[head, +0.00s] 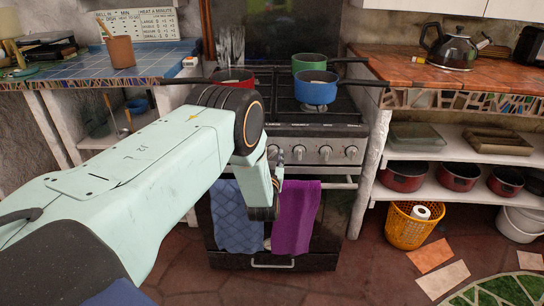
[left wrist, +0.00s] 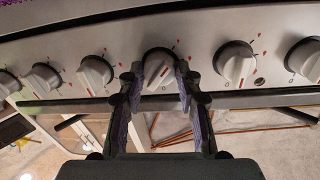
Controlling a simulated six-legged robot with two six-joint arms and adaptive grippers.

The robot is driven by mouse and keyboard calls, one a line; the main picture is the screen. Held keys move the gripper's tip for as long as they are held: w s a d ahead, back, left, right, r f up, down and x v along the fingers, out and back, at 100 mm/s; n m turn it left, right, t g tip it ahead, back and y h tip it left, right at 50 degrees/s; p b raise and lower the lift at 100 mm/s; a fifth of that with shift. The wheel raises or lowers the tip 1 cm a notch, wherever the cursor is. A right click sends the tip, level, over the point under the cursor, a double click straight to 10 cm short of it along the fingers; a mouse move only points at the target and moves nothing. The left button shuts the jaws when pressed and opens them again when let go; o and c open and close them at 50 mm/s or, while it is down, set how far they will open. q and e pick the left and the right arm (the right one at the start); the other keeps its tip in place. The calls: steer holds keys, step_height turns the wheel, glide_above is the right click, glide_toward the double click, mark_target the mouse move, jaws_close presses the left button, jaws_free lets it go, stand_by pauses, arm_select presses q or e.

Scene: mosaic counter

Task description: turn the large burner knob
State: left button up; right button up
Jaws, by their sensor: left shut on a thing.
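My left gripper (head: 278,172) reaches from the left to the stove's front control panel (head: 308,140). In the left wrist view, the two fingers (left wrist: 158,78) sit on either side of a light grey burner knob (left wrist: 158,68) and are shut on it. Similar knobs line the panel on both sides of it, such as one to the right (left wrist: 235,63) and one to the left (left wrist: 95,74). In the head view my arm hides part of the knob row. I cannot tell by markings which knob is for the large burner. My right gripper is not in view.
A blue pot (head: 316,91), a green pot (head: 309,63) and a red pan (head: 233,77) stand on the stove. A blue towel (head: 236,222) and a purple towel (head: 297,216) hang below the knobs. Shelves with red pots (head: 403,176) stand to the right.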

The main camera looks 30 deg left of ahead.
arm_select(q)
steer(key=c, duration=0.5)
